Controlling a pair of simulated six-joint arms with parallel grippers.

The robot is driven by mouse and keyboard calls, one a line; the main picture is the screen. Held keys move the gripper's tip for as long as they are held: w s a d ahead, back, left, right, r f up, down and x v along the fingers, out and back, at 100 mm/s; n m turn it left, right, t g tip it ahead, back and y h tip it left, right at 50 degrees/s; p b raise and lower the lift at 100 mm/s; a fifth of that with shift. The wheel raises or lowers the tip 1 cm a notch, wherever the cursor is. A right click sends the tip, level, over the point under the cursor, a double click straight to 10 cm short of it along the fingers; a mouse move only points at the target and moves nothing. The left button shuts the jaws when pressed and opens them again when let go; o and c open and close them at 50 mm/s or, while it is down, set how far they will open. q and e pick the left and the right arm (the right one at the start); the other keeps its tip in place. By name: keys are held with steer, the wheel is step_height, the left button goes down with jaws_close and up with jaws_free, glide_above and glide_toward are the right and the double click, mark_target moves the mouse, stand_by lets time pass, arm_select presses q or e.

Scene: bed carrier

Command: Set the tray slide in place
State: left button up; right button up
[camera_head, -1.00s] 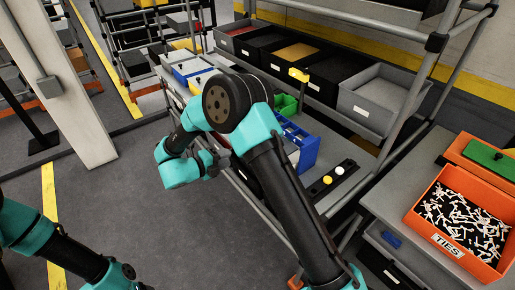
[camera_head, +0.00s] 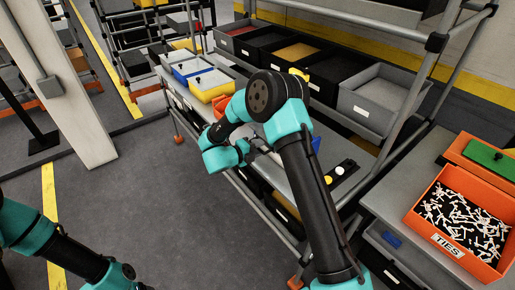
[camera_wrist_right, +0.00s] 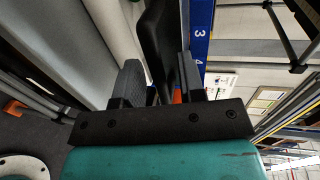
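I cannot pick out the tray slide with certainty. My right gripper (camera_head: 260,149) is over the front part of the grey bench (camera_head: 310,195), left of a black strip with yellow and white round knobs (camera_head: 333,175). In the right wrist view, the gripper's two fingers (camera_wrist_right: 160,82) stand apart with a dark curved piece (camera_wrist_right: 158,40) between them; whether they clamp it is unclear. A blue numbered rack (camera_wrist_right: 200,35) is just beyond the right finger. In the head view my right arm hides most of the blue rack. My left gripper is out of view.
White, blue and yellow boxes (camera_head: 212,88) stand at the bench's far left end. Grey and black bins (camera_head: 380,97) line the shelf behind. An orange bin of ties (camera_head: 463,216) is on the right. The floor (camera_head: 150,210) left of the bench is clear.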

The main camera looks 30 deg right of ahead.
steer(key=shift+c, duration=0.4)
jaws_close()
